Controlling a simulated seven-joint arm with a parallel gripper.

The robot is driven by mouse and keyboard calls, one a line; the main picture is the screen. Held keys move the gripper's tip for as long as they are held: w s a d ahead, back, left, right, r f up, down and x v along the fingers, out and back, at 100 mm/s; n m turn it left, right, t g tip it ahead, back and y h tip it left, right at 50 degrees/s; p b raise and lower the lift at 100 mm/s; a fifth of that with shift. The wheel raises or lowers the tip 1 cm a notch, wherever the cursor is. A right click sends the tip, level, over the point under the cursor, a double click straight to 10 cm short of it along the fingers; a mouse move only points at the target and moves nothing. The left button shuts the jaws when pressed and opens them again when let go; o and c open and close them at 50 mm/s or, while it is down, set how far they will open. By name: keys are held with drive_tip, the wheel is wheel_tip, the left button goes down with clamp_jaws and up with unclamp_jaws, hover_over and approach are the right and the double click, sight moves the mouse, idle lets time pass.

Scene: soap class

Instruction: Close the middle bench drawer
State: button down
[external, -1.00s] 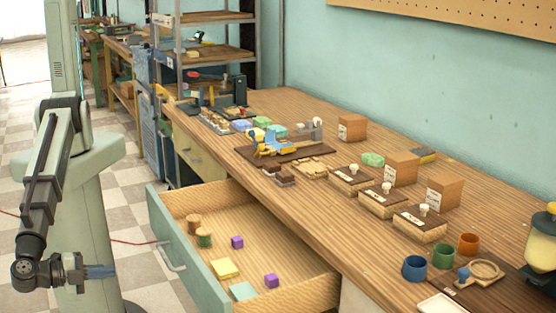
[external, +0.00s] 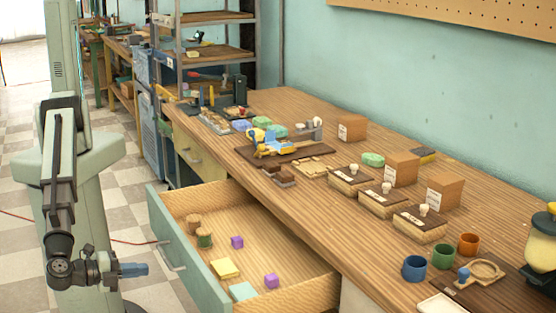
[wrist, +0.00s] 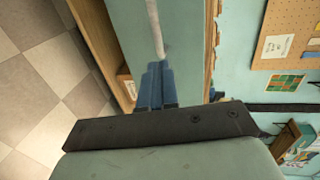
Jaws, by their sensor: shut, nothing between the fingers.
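The middle bench drawer (external: 187,258) is pulled well out from the bench, with its pale green front facing left. Its light metal handle (external: 172,257) is on that front. In the wrist view, the drawer front (wrist: 125,28) is ahead, with the handle (wrist: 155,28) running up from just beyond the fingertips. My gripper (external: 145,269) is shut and empty, just left of the drawer front at about handle height. Its blue fingers (wrist: 157,75) are together in the wrist view. I cannot tell whether they touch the handle or front.
The wooden benchtop (external: 310,225) above carries soap boxes, cups and tools. Another drawer (external: 200,160) lies farther along the bench.

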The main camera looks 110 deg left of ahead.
sight(169, 267)
drive_tip(key=shift+x, duration=2.65)
drive_tip(key=r+x, duration=0.2)
drive_tip(key=x, duration=0.7)
drive_tip(key=r+x, duration=0.2)
drive_tip(key=x, duration=0.7)
drive_tip(key=w+a+r+x, duration=0.1)
drive_tip(key=r+x, duration=0.1)
drive_tip(key=x, duration=0.8)
drive_tip(key=shift+w+a, duration=0.5)
drive_tip(key=shift+a, duration=0.05)
drive_tip(key=shift+w, duration=0.1)
drive_tip(key=shift+r, duration=0.1)
drive_tip(key=v, duration=1.4)
drive_tip(key=shift+s+d, duration=0.3)
